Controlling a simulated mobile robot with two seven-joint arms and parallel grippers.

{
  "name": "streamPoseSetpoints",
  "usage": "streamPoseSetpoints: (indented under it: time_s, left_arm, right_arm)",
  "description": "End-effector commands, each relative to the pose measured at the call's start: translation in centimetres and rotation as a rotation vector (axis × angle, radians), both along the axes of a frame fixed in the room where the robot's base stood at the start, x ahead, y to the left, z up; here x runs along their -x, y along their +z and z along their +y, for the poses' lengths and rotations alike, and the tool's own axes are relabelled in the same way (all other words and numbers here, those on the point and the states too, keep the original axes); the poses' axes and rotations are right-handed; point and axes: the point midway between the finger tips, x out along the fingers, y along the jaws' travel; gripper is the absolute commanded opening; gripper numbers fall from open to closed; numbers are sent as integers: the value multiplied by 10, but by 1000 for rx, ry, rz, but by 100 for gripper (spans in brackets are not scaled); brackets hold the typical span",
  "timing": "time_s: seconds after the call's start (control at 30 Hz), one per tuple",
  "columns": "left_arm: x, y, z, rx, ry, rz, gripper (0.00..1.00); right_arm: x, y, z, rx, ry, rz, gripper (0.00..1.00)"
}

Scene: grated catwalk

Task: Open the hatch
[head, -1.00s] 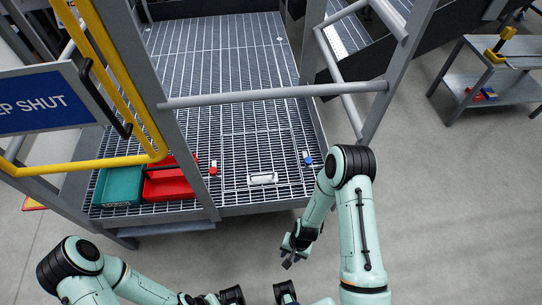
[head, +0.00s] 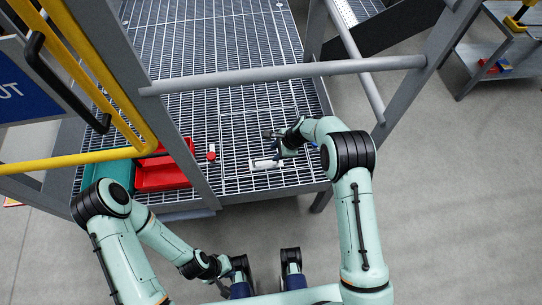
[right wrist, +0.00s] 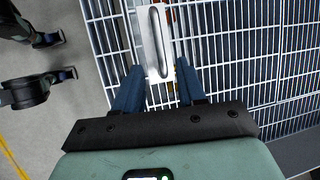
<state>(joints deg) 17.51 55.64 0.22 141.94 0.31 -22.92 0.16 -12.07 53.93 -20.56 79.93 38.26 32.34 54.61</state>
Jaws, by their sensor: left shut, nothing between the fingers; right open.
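The hatch (head: 240,130) is a panel of the grated deck and looks flush with it. Its silver handle plate (head: 262,165) lies near the deck's front edge. In the right wrist view the plate (right wrist: 153,42) has a long recessed grip and runs upward from between my fingertips. My right gripper (head: 274,146) is low over the deck beside the plate. In the right wrist view its blue fingers (right wrist: 160,72) are open, one on each side of the plate's near end, with no grip on it. My left gripper (head: 230,283) is low in front of the deck, shut and empty.
A red bin (head: 162,175) and a teal bin (head: 110,172) stand on the deck at left. A small red object (head: 211,152) is near the hatch. A grey rail (head: 285,75) crosses above the deck. A yellow gate frame (head: 80,160) is at left; a side table (head: 490,60) at right.

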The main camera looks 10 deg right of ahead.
Motion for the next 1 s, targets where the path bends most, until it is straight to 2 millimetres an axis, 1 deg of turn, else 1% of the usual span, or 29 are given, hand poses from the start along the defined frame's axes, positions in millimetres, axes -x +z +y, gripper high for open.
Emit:
streamPoseSetpoints:
  time_s: [0.03,0.1,0.2,0.3,0.47,0.7,0.73,0.77,0.8,0.83,0.87,1.0]
  left_arm:
    - [0,-2,0,-1,1,-2,0]
    - [-1,-3,0,0,0,-4,0]
    - [-2,-4,0,-1,1,-7,0]
    - [-2,-5,0,-1,2,-9,0]
    - [-3,-6,0,-2,2,-10,0]
    - [-3,-5,0,-1,1,-11,0]
    - [-3,-5,0,-1,1,-11,0]
    - [-3,-5,0,-1,1,-11,0]
    - [-3,-5,0,-2,1,-10,0]
    - [-2,-5,0,-2,2,-10,0]
    - [-2,-5,0,-1,2,-10,0]
    - [-2,-5,0,-2,2,-10,0]
  right_arm:
    - [-1,-12,4,0,1,2,40]
    - [-4,-24,10,0,2,1,40]
    - [-6,-37,15,1,3,1,40]
    - [-9,-47,19,0,1,1,40]
    - [-11,-53,22,0,1,0,40]
    - [-11,-53,22,0,1,0,40]
    - [-11,-53,22,0,1,0,37]
    - [-11,-53,22,0,1,0,27]
    - [-10,-53,22,0,1,0,14]
    - [-10,-53,22,0,1,0,4]
    - [-10,-53,22,0,1,0,0]
    - [-11,-53,22,0,1,0,0]
